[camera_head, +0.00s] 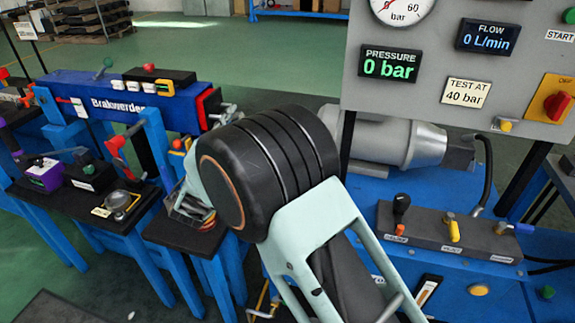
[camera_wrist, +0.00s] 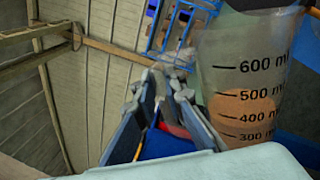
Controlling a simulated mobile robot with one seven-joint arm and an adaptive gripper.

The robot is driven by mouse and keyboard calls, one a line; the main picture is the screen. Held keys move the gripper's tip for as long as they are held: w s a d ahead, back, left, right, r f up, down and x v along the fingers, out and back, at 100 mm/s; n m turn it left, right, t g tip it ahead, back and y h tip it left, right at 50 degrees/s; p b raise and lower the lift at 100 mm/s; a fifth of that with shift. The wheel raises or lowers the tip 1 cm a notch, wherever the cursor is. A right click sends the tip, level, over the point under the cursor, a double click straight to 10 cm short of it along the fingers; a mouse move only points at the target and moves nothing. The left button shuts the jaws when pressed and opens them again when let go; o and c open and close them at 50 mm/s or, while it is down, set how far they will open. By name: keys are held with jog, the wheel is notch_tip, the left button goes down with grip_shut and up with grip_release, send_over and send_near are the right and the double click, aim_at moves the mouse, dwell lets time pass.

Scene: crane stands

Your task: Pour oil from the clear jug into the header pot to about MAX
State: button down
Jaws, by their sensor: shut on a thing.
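The clear jug (camera_wrist: 215,75) fills the right of the wrist view, close to the camera and cut off by the frame. Its black marks read from 300 to 600 ml. Orange oil (camera_wrist: 262,104) shows in it up to about the 500 mark. My gripper (camera_wrist: 165,84) is shut beside the jug, apparently on its handle, though the contact is hidden. In the head view my gripper (camera_head: 190,208) is mostly hidden behind my black and pale green arm. I cannot make out the jug there, nor the header pot in either view.
A blue Brakwerder machine (camera_head: 100,96) and dark benches (camera_head: 120,215) stand left of my arm. A grey gauge panel (camera_head: 440,60) shows 0 bar and 0 L/min. A silver cylinder (camera_head: 400,145) and a valve block (camera_head: 450,235) are at right. Green floor lies open behind.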

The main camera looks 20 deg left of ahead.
jog(key=a+f+n, duration=0.1)
jog(key=f+n, duration=0.1)
jog(key=n, duration=0.1)
jog(key=a+f+n, duration=0.1)
jog(key=f, duration=0.1)
jog(key=shift+s+a+f+g+y, duration=0.1)
jog(key=shift+s+a+g+y, duration=0.05)
jog(key=shift+a+g+y, duration=0.15)
jog(key=a+f+n+g, duration=0.1)
jog(key=a+f+n, duration=0.5)
jog(key=f+n, duration=0.2)
jog(key=shift+s+a+f+n+g+y, duration=0.3)
jog(key=shift+s+f+n, duration=0.1)
jog(key=shift+f, duration=0.45)
